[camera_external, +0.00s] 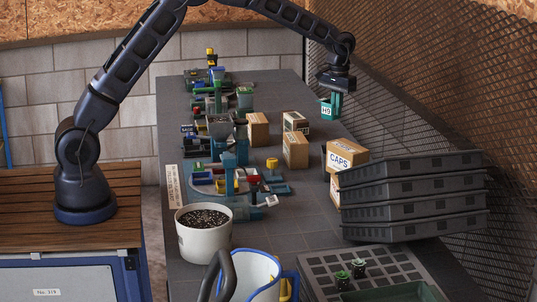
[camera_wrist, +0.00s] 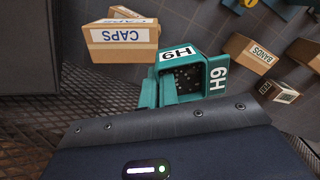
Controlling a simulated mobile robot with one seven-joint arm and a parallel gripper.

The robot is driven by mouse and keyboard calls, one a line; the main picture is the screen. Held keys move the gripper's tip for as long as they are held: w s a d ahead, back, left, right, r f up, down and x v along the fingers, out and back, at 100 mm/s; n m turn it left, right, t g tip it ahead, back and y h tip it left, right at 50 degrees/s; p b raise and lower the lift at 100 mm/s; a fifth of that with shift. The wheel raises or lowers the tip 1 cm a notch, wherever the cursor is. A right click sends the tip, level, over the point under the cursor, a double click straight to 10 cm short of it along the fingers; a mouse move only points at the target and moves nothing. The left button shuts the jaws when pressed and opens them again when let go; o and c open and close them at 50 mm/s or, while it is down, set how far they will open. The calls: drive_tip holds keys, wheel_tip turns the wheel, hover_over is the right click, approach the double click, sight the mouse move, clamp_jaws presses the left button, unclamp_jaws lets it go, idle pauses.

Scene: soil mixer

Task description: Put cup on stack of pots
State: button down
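A white cup with a blue rim and blue handle (camera_external: 258,272) stands at the bottom middle of the outside view, partly cut off by the frame. A dark curved handle crosses in front of its left side. A white pot filled with dark soil (camera_external: 198,240) stands just behind it. I cannot clearly make out a stack of pots. My gripper (camera_external: 331,108) has teal fingers marked H9 and hangs above the far right of the table, far from the cup. In the wrist view, my gripper (camera_wrist: 190,82) shows a gap between its fingers, with nothing clearly held.
Cardboard boxes, including a CAPS box (camera_external: 346,156), stand below my gripper. Stacked dark trays (camera_external: 412,210) are at the right, with a seedling tray (camera_external: 325,270) in front. Machinery (camera_external: 225,158) fills the left side. Mesh borders the right.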

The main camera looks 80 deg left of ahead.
drive_tip(key=w+a+r+m, duration=0.2)
drive_tip(key=a+m, duration=0.2)
drive_tip(key=a, duration=0.1)
drive_tip(key=w+a+r+m, duration=0.2)
drive_tip(key=a+r+m, duration=0.1)
drive_tip(key=a, duration=0.2)
drive_tip(key=f, duration=2)
drive_tip(key=shift+a+f, duration=0.15)
drive_tip(key=shift+a, duration=0.05)
drive_tip(key=shift+f, duration=0.15)
drive_tip(key=c, duration=1.7)
unclamp_jaws()
drive_tip(key=r, duration=1.2)
drive_tip(key=shift+d+r, duration=0.2)
